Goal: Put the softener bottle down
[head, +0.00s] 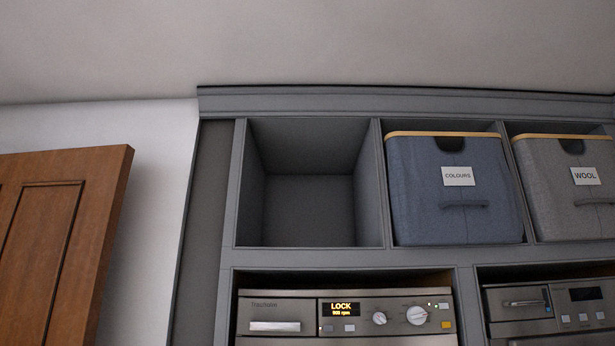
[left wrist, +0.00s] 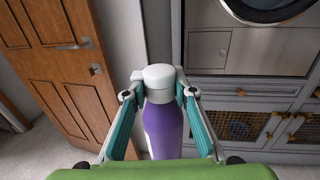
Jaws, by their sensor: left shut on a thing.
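The softener bottle (left wrist: 164,130) is purple with a white cap (left wrist: 159,77). It shows in the left wrist view, cap toward the far end of the fingers. My left gripper (left wrist: 159,90) is shut on it, one teal finger on each side. The bottle's lower part is hidden behind the green gripper body, and I cannot see anything supporting it. Neither the bottle nor a gripper shows in the head view. My right gripper is in neither view.
An empty grey cubby (head: 308,210) sits left of a blue COLOURS basket (head: 455,215) and a grey WOOL basket (head: 570,200). Below are a machine panel showing LOCK (head: 345,318) and another machine (head: 545,310). A wooden door (left wrist: 75,60) stands at left; low mesh-front cabinets (left wrist: 240,127) are at right.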

